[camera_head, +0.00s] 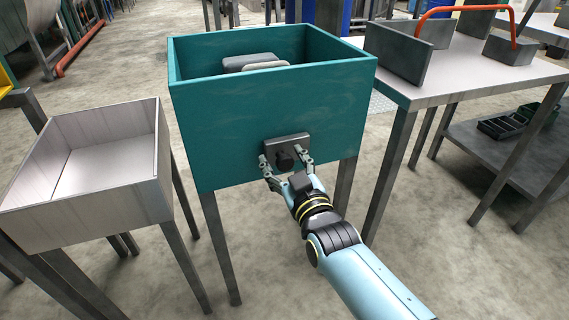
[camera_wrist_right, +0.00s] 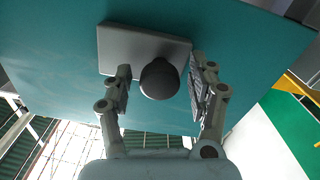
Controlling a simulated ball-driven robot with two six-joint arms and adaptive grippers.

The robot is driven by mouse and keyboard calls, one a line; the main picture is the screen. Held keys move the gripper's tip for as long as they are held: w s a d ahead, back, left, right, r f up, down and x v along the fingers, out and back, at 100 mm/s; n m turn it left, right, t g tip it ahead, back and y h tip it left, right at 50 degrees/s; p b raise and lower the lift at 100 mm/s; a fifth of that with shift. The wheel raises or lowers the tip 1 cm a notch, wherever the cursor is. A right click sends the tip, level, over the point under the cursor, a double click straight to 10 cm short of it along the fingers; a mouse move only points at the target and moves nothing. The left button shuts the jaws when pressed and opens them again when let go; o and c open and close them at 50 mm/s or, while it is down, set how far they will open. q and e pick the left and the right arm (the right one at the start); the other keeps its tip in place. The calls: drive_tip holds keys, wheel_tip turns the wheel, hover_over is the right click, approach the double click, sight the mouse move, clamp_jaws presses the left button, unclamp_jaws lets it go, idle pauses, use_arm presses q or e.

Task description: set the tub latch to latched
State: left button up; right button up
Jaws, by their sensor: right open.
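The teal tub (camera_head: 225,115) stands on dark legs in the middle of the head view. Its latch is a dark rounded knob (camera_head: 286,158) on a grey plate (camera_head: 287,140) on the tub's front wall. My right gripper (camera_head: 287,161) is at the latch, open, with one finger on each side of the knob. The right wrist view shows the knob (camera_wrist_right: 159,79) between the spread fingers, with the plate (camera_wrist_right: 145,45) behind it. I cannot tell whether the fingers touch the knob or which setting the latch is in. My left gripper is out of view.
Grey blocks (camera_head: 248,61) lie inside the tub. An empty pale tray on legs (camera_head: 140,200) stands at the left. A table (camera_head: 455,80) at the right holds grey metal pieces and an orange-red handle (camera_head: 470,10). Dark bins (camera_head: 505,124) sit on its lower shelf.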

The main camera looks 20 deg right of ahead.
clamp_jaws()
drive_tip(key=shift+d, duration=0.1)
idle(0.3)
drive_tip(key=d, duration=0.4)
drive_tip(key=shift+p, duration=0.4)
drive_tip(key=shift+c, duration=0.3)
unclamp_jaws()
drive_tip(key=shift+d, duration=0.2)
drive_tip(key=shift+o, duration=0.3)
drive_tip(key=shift+s, duration=0.1)
